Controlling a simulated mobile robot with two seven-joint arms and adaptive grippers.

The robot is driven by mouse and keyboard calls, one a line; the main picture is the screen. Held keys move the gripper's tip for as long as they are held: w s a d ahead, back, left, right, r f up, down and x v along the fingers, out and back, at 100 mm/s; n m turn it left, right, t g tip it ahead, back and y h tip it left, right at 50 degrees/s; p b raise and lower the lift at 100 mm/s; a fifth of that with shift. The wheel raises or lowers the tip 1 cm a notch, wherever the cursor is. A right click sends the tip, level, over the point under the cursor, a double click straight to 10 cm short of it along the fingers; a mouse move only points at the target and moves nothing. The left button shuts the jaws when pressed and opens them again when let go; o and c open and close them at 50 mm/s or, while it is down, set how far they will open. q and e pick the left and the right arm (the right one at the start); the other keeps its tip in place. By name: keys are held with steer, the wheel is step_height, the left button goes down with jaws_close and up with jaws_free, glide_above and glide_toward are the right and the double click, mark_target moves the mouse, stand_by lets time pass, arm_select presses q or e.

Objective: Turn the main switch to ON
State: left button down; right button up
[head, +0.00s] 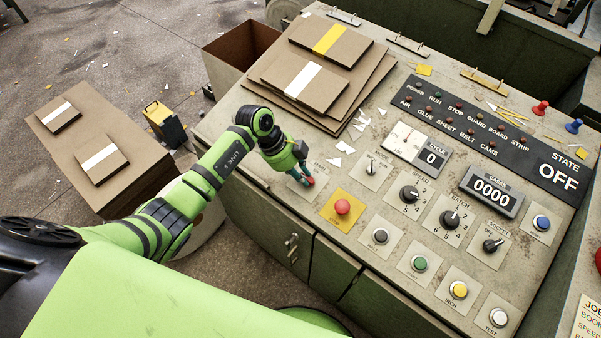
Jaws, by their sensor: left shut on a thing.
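The main switch (310,181) shows as a small red piece on a pale plate at the panel's near left edge. My left gripper (302,172) comes down over it from the left and is shut on it. The gripper covers most of the switch and part of its label, so I cannot tell which way the knob points. The STATE display (558,176) at the right of the panel reads OFF. My right gripper is not in view.
A red button on a yellow plate (342,207) sits close right of the switch. Several knobs and buttons fill the panel (278,207). Stacked greyboard (290,75) lies behind my gripper. An open cardboard box (228,67) and a board stack (118,172) stand left of the console.

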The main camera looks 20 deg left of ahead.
arm_select(q)
steer(key=shift+m, duration=0.3)
steer(key=m+b, duration=0.1)
steer(key=m+g+y+b, duration=0.1)
steer(key=m, duration=0.1)
steer(key=shift+w+m, duration=0.3)
steer(key=shift+w, duration=0.05)
steer(key=m+b, duration=0.1)
steer(key=m+g+y+b, duration=0.1)
steer(key=m, duration=0.1)
steer(key=shift+w+d+m+b, duration=0.2)
steer(key=shift+m+b, duration=0.1)
steer(key=shift+b, duration=0.1)
steer(key=m+b, duration=0.1)
steer(key=m+y+b, duration=0.1)
steer(key=m, duration=0.1)
steer(key=m+y+b, duration=0.1)
steer(key=m+b, duration=0.1)
steer(key=shift+w+d+g, duration=0.15)
steer(key=shift+d+g, duration=0.2)
steer(key=shift+g, duration=0.05)
steer(key=shift+d+r+m+y+b, duration=0.15)
steer(key=shift+m+y+b, duration=0.3)
steer(key=shift+m+b, duration=0.6)
steer(key=shift+d+m+y+b, duration=0.1)
steer(key=shift+m+y+b, duration=0.5)
steer(key=shift+m, duration=0.65)
steer(key=c, duration=1.1)
jaws_free()
steer(key=shift+c, duration=0.2)
